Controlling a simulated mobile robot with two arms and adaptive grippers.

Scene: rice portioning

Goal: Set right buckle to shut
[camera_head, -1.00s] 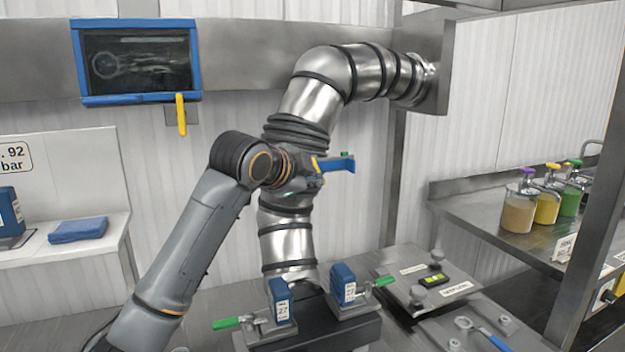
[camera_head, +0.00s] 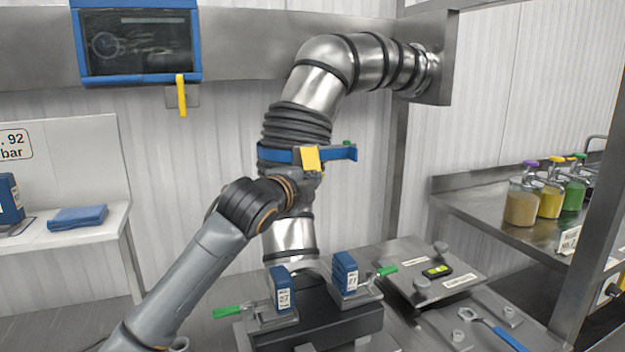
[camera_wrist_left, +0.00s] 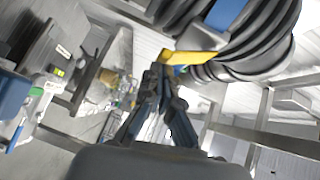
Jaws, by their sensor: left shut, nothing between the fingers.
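A blue band (camera_head: 275,154) runs around the ribbed grey sleeve (camera_head: 297,124) on the steel pipe. A yellow buckle lever (camera_head: 311,158) sits on its front, and a blue piece (camera_head: 342,153) with a green bit juts out to the right. I cannot tell for sure which part is the right buckle, or whether it is shut. My left gripper (camera_head: 312,178) is just below the yellow lever; its fingers are mostly hidden here. In the left wrist view the gripper (camera_wrist_left: 162,75) is shut and empty, its tips close to the yellow lever (camera_wrist_left: 190,57); contact is unclear. My right gripper is out of view.
Below the pipe stands a dark block (camera_head: 325,322) with two blue boxes and green-handled clamps. A steel plate (camera_head: 400,262) and a blue-handled wrench (camera_head: 500,335) lie to its right. Pump jars (camera_head: 522,205) stand on the right shelf. A screen (camera_head: 138,45) hangs upper left.

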